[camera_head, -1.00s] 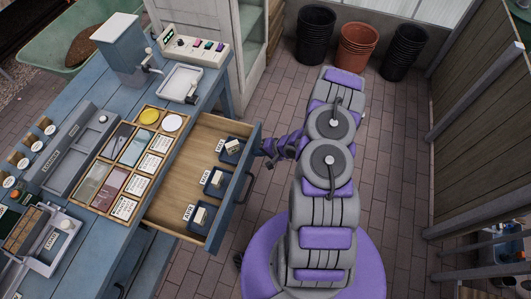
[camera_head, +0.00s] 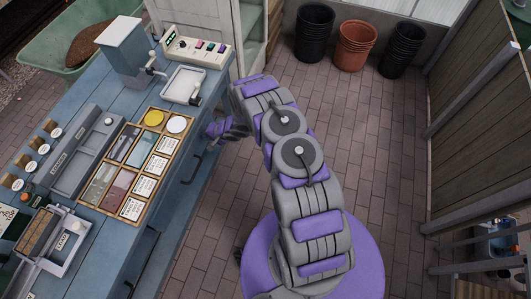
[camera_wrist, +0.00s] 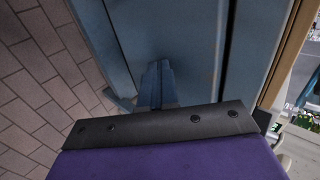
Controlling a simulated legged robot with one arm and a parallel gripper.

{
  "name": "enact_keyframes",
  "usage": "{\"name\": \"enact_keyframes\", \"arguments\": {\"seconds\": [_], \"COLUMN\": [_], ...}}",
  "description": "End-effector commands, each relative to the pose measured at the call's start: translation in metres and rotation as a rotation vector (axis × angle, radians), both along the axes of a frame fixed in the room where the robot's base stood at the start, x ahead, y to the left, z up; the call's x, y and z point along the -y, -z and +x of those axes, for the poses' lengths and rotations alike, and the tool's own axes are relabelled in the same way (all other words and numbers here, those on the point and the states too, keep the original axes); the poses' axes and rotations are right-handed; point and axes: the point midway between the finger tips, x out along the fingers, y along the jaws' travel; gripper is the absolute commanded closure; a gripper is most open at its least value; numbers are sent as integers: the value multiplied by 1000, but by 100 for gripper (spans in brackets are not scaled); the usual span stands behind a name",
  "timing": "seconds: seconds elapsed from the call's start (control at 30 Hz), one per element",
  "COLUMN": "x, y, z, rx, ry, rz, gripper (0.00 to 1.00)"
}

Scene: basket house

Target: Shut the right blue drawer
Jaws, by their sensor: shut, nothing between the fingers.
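The right blue drawer (camera_head: 198,160) is in the side of the blue workbench, with a dark handle on its front. In the head view its front lies against the bench side and no drawer interior shows. My gripper (camera_head: 210,131) is shut and empty, at the bench side just beyond the handle. In the wrist view, my shut fingers (camera_wrist: 159,82) point at a blue panel (camera_wrist: 185,35). I cannot tell whether they touch it.
The blue workbench (camera_head: 93,69) carries a wooden sorting tray (camera_head: 131,190), a white tray (camera_head: 184,84) and a control box (camera_head: 197,50). Black and orange pots (camera_head: 356,45) stand at the back. A wooden wall (camera_head: 485,110) is at the right. The brick floor between is clear.

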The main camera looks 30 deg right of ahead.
Motion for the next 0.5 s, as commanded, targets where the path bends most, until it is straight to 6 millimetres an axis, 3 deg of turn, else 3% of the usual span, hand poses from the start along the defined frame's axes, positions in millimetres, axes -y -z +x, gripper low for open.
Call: {"name": "enact_keyframes", "arguments": {"seconds": [0.2, 0.5], "x": [-16, -22], "y": [1, 2], "z": [16, 24], "rx": [0, -2], "ry": [-1, 2], "rz": [1, 1], "gripper": [100, 100]}}
